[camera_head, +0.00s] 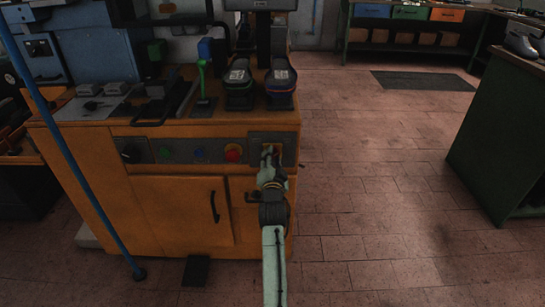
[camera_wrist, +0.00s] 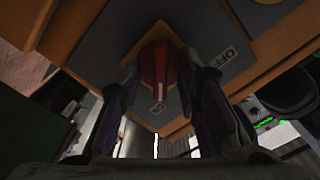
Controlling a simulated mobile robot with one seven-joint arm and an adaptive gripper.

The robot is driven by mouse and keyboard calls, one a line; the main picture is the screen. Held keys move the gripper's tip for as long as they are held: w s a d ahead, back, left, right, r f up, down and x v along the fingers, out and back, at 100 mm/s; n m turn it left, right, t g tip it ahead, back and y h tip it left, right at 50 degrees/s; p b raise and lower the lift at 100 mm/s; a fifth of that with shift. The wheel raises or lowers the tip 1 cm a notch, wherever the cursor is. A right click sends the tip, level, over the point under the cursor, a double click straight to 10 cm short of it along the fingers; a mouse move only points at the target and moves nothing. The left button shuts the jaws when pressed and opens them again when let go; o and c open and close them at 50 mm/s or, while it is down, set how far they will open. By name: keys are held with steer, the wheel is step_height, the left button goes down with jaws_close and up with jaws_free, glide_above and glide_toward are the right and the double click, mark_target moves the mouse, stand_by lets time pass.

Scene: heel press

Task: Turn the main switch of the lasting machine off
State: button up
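The main switch is a red knob (camera_wrist: 160,66) with a white line, set on a grey plate (camera_wrist: 208,42). In the wrist view the line points at the ON label (camera_wrist: 158,108); the OFF label (camera_wrist: 226,57) is to the upper right. My gripper (camera_wrist: 159,60) is open, with one finger on each side of the knob; I cannot tell whether either finger touches it. In the head view my gripper (camera_head: 270,156) is at the right end of the front panel of the orange lasting machine (camera_head: 180,208) and hides the knob.
The panel also has a black dial (camera_head: 132,151), green and blue buttons, and a red button (camera_head: 234,155) just left of my gripper. Below are orange doors with a black handle (camera_head: 214,206). A blue pole (camera_head: 80,170) slants at the left. Open floor (camera_head: 370,200) lies to the right.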

steer(key=shift+w, duration=0.15)
jaws_close()
stand_by(0.4)
